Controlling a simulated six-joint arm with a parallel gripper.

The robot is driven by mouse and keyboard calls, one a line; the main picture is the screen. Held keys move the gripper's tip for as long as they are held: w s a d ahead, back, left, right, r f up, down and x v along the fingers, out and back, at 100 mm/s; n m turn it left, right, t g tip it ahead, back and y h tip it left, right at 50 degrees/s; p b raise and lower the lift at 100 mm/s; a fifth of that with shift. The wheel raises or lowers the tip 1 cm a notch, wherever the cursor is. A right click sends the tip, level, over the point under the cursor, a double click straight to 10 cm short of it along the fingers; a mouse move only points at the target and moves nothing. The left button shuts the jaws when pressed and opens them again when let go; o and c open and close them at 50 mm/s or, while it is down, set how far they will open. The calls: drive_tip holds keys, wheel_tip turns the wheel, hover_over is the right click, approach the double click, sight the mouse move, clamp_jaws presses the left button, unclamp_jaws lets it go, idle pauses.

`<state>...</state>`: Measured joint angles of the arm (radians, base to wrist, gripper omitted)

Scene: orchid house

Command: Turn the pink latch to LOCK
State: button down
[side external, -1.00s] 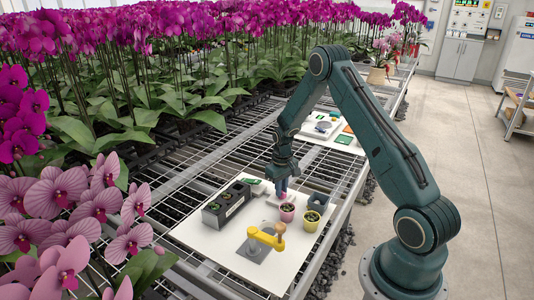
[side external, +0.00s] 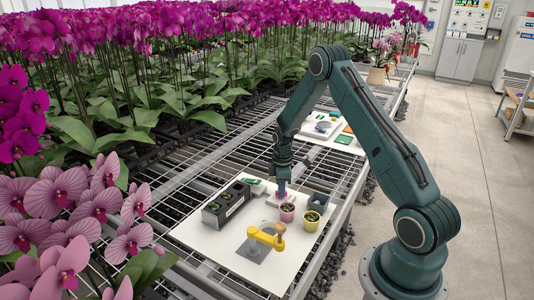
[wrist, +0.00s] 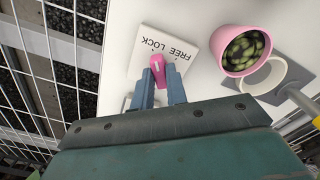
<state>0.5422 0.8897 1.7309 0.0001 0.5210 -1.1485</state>
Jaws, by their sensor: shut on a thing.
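The pink latch (wrist: 157,68) stands on a white plate (wrist: 180,42) printed FREE and LOCK. The lettering is upside down in the wrist view. My gripper (wrist: 160,77) is shut on the latch, a blue-grey finger on each side. The latch's rounded end sticks out past the fingertips, towards the lettering. I cannot tell exactly which word it points at. In the side view my gripper (side external: 282,188) reaches down to the plate, and the fingers largely hide the latch.
A pink pot (side external: 287,212) stands close to the plate. A yellow pot (side external: 311,219), a yellow crank (side external: 265,237), a dark planter box (side external: 226,203) and a grey cup (side external: 318,202) share the white board (side external: 205,242). The board's front left is bare.

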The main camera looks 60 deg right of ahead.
drive_tip(key=shift+n, duration=1)
drive_tip(key=c, duration=1.4)
unclamp_jaws()
drive_tip(key=shift+r, duration=0.15)
wheel_tip(320, 180, up, 14)
drive_tip(key=shift+f, duration=0.25)
